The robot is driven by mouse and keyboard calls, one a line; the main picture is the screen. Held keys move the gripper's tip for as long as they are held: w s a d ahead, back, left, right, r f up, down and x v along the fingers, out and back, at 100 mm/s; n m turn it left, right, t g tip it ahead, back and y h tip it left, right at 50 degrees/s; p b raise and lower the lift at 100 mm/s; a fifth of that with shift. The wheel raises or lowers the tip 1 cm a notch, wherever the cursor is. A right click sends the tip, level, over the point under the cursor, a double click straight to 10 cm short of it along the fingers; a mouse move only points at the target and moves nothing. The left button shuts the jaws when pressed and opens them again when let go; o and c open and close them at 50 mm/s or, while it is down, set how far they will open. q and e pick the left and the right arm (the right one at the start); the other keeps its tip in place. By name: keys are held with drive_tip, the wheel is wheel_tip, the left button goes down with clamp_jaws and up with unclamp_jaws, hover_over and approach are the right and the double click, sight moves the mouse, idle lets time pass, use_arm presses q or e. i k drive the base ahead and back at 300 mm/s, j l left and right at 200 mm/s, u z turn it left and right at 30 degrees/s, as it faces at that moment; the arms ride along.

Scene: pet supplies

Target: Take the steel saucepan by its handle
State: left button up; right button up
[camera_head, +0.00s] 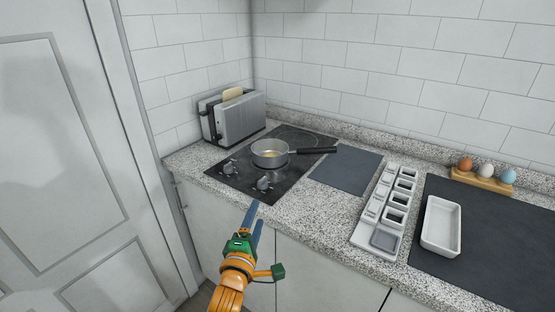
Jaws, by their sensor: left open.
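The steel saucepan (269,154) stands upright on the black cooktop (240,174), with something yellowish inside it. Its black handle (317,150) points to the right, over the cooktop's right edge. My left gripper (252,216) is open and empty, in front of the counter's front edge. It is below and nearer than the pan, apart from it and from the handle. My right gripper does not show.
A toaster (240,118) with bread stands behind the pan at left. A dark grey mat (346,168) lies right of the cooktop. Further right are a white compartment tray (366,237), a white dish (441,226) and an egg holder (482,180). Two knobs stick up at the cooktop's front.

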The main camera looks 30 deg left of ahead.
sight(259, 147)
drive_tip(key=i, duration=1)
